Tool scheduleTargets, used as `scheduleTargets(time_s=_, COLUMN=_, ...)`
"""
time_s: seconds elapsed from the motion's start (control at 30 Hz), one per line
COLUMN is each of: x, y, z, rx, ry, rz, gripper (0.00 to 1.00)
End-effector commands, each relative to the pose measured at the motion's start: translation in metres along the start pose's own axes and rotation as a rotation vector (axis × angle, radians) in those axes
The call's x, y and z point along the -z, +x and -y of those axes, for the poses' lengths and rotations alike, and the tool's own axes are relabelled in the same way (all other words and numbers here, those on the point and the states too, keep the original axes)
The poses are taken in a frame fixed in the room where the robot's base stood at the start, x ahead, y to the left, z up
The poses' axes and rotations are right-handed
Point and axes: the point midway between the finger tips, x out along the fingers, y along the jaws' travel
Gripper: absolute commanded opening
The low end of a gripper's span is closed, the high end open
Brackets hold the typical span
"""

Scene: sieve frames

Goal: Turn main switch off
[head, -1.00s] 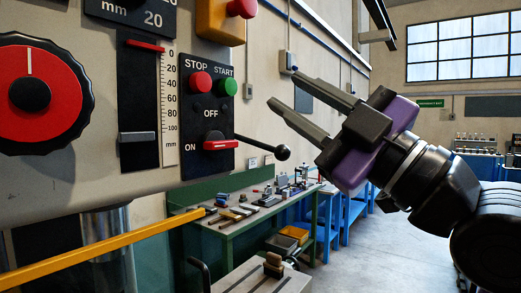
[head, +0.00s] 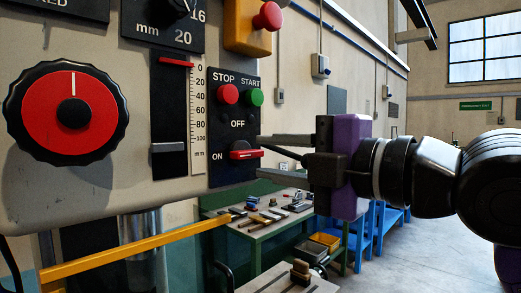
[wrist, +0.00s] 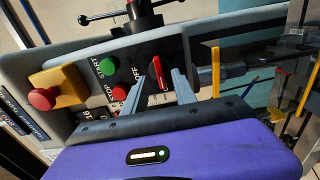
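The main switch (head: 243,153) is a red handle on a dark knob, low on the black panel marked STOP and START. Its handle lies level in the head view, in line with the ON label at its left; OFF is printed above. My gripper (head: 259,156) points left at the switch, its two fingers open one above the other. The fingertips are close to the handle. In the wrist view the red switch handle (wrist: 156,72) shows between the open fingertips of my gripper (wrist: 159,78). I cannot tell whether they touch it.
The red STOP button (head: 228,94) and green START button (head: 255,97) sit just above the switch. An emergency button (head: 267,15) on a yellow box is higher up. A large red dial (head: 68,112) is at the left. A yellow bar (head: 140,252) runs below the panel.

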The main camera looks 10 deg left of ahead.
Motion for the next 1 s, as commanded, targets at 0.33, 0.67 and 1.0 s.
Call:
scheduleTargets(time_s=0.33, x=0.000, y=0.028, z=0.000, rx=0.000, ry=0.002, rz=0.000, gripper=0.33)
scheduleTargets(time_s=0.67, x=0.000, y=0.028, z=0.000, rx=-0.001, ry=0.001, rz=0.000, gripper=0.11)
scheduleTargets(time_s=1.0, x=0.000, y=0.028, z=0.000, rx=0.000, ry=0.006, rz=0.000, gripper=0.00)
